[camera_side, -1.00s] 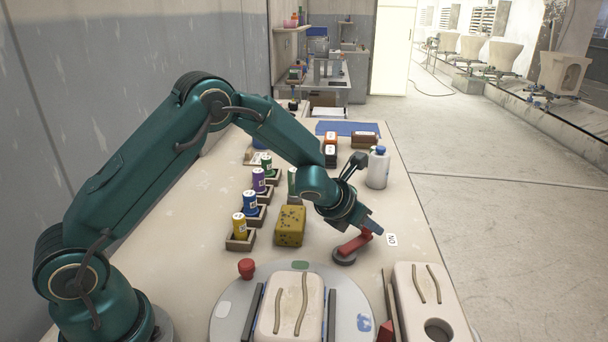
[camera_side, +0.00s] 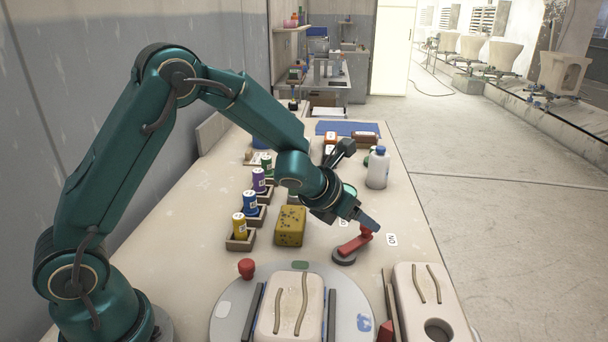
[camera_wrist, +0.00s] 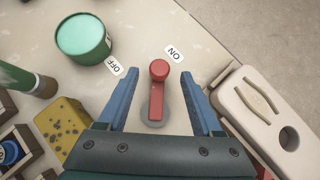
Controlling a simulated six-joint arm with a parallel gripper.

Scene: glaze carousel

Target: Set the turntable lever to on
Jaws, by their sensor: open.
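The red turntable lever (camera_side: 354,243) stands on a round grey base (camera_side: 344,258) on the table. In the wrist view the lever (camera_wrist: 157,95) points away from my gripper, much nearer the ON label (camera_wrist: 175,53) than the OFF label (camera_wrist: 115,66). The ON label also shows in the side view (camera_side: 392,240), right of the lever. My gripper (camera_wrist: 160,76) is open, its blue fingers on either side of the lever in the wrist view, with gaps on both sides. In the side view its fingertips (camera_side: 370,223) are at or just above the lever's knob; contact cannot be told.
A round turntable (camera_side: 225,318) carries a pale block, with a red knob (camera_side: 247,268) beside it. A pale slab with a hole (camera_side: 428,300) lies right. A yellow sponge (camera_side: 290,226), several colored jars and a white bottle (camera_side: 377,168) stand around. A green container (camera_wrist: 84,38) is near OFF.

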